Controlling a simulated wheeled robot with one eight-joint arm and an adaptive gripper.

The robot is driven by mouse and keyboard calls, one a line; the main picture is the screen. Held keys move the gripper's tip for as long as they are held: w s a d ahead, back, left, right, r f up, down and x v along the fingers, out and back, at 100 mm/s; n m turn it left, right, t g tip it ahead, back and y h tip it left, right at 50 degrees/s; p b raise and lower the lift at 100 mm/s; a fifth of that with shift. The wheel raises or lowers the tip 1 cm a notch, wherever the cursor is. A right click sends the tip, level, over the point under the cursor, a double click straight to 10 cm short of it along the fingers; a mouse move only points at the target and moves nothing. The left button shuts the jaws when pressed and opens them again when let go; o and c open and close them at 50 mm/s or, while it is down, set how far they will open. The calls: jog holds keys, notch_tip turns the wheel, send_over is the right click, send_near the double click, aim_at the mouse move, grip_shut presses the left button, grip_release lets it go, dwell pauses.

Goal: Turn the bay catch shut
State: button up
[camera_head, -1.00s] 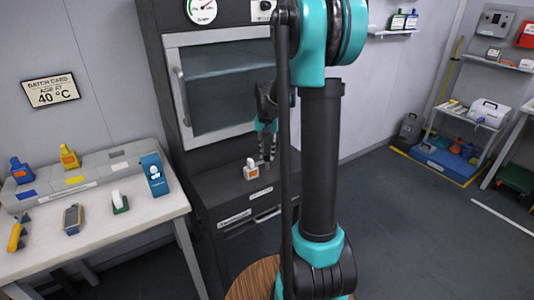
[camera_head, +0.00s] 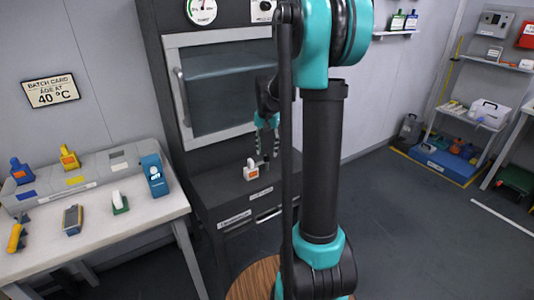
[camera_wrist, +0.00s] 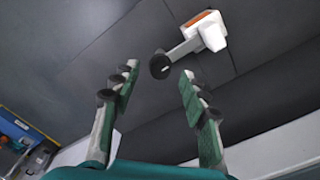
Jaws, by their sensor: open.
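The bay catch appears to be the small white block with an orange patch (camera_head: 251,170) on the dark ledge below the oven window. In the wrist view the catch (camera_wrist: 211,32) is at the top, with a white lever running left to a black knob (camera_wrist: 160,66). My gripper (camera_head: 267,160) is just right of the catch, pointing down with its fingers apart. In the wrist view my gripper (camera_wrist: 157,73) is open and empty; the knob shows between and beyond its fingertips. I cannot tell the exact gap to it.
The oven door (camera_head: 220,85) with its long handle stands behind my gripper. Drawers with labels (camera_head: 235,219) are below the ledge. A white bench (camera_head: 110,226) with several bottles and tools stands at left. The floor to the right (camera_head: 420,235) is clear.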

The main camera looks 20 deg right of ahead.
aim_at(267, 155)
notch_tip(267, 155, up, 10)
dwell(0.4)
jog(key=s+a+f+n+t, duration=0.1)
jog(key=s+f+n+t, duration=0.1)
jog(key=s+f, duration=0.6)
jog(key=s+a+f+n+t, duration=0.2)
jog(key=s+f, duration=0.7)
jog(key=s, duration=0.7)
jog(key=shift+s+f+n, duration=0.15)
jog(key=shift+s+n, duration=0.05)
jog(key=shift+n, duration=0.6)
jog(key=shift+a, duration=0.1)
